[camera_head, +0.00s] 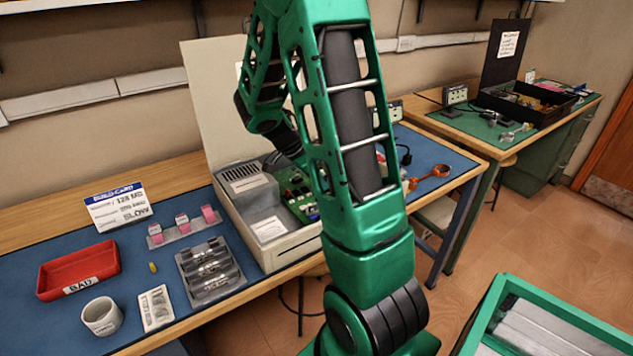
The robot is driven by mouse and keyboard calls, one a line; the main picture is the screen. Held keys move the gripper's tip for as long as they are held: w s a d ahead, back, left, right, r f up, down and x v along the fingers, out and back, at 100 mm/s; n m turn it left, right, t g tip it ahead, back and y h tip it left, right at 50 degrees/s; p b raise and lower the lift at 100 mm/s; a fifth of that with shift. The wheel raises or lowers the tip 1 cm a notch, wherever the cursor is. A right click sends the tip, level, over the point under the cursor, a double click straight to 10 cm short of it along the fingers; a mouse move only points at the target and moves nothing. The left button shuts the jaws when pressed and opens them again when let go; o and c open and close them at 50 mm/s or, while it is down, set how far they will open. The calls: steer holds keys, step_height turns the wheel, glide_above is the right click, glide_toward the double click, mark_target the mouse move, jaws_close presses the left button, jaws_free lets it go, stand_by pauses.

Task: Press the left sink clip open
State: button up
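An open beige computer case (296,249) stands on the blue bench mat, its lid raised behind it. Part of a green circuit board (296,198) shows inside. My green arm crosses in front and hides the right part of the case. I cannot make out a heat sink or the left sink clip; they are hidden or too small to tell. The far part of my arm comes down over the case's back, and its dark end (286,150) is partly behind my nearer link. I cannot make out fingers there, or any contact with the board.
Left of the case are a slotted grey tray (211,272), a rack with pink pieces (184,227), a red bin (78,271), a white cup (102,316) and a card sign (118,207). An orange ring-ended item (429,176) lies right. A second bench stands farther right.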

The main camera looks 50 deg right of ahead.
steer(key=shift+s, duration=0.1)
steer(key=v, duration=1)
steer(key=shift+a+r, duration=0.2)
steer(key=shift+r, duration=0.1)
